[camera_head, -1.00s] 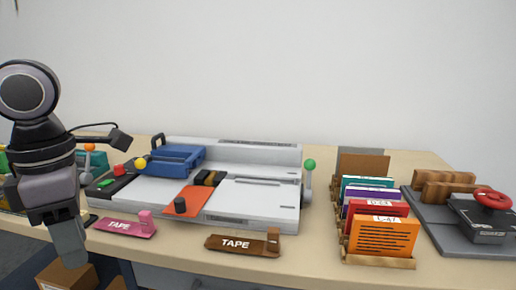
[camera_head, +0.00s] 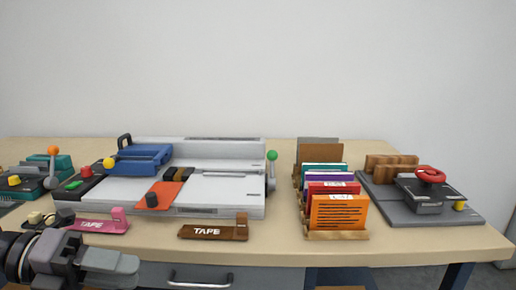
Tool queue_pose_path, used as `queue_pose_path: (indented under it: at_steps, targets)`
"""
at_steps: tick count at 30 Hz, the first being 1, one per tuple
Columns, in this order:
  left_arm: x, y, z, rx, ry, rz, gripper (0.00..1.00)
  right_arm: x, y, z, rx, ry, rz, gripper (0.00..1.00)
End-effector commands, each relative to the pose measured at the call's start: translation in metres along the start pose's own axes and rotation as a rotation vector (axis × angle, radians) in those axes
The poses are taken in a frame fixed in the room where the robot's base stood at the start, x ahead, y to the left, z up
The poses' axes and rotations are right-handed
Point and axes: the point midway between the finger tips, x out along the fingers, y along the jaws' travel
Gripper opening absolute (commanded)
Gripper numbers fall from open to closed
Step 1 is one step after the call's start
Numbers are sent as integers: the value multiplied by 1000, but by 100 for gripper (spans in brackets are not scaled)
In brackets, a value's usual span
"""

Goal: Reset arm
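My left gripper (camera_head: 125,267) is low at the left in the head view, in front of the table's near edge and below the pink tape dispenser (camera_head: 98,221). Its fingers point right and lie close together in the picture; I cannot tell whether there is a gap between them. No held object shows in it. My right gripper is not in view.
On the table (camera_head: 280,249) stand a grey machine (camera_head: 215,206) with a blue part (camera_head: 141,159), a brown tape dispenser (camera_head: 213,231), a rack of coloured folders (camera_head: 338,211) and a press with a red handle (camera_head: 431,175). A drawer (camera_head: 200,275) is below.

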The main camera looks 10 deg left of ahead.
Motion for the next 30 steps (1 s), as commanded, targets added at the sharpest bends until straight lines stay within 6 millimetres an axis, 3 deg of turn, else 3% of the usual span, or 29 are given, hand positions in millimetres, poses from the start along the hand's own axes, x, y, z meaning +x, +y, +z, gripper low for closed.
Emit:
queue_pose_path:
  at_steps: [8,14,20,24,30]
  targets:
    - [11,57,20,-493,-403,-298,38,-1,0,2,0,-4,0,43]
    - [20,122,11,-893,-666,-422,38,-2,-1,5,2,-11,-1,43]
    - [42,191,-29,-1331,-891,-477,38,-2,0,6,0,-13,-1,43]
    - [68,230,-74,-1641,-1007,-474,38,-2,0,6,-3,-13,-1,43]
    - [112,258,-138,-2020,-1097,-431,38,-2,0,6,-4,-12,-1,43]
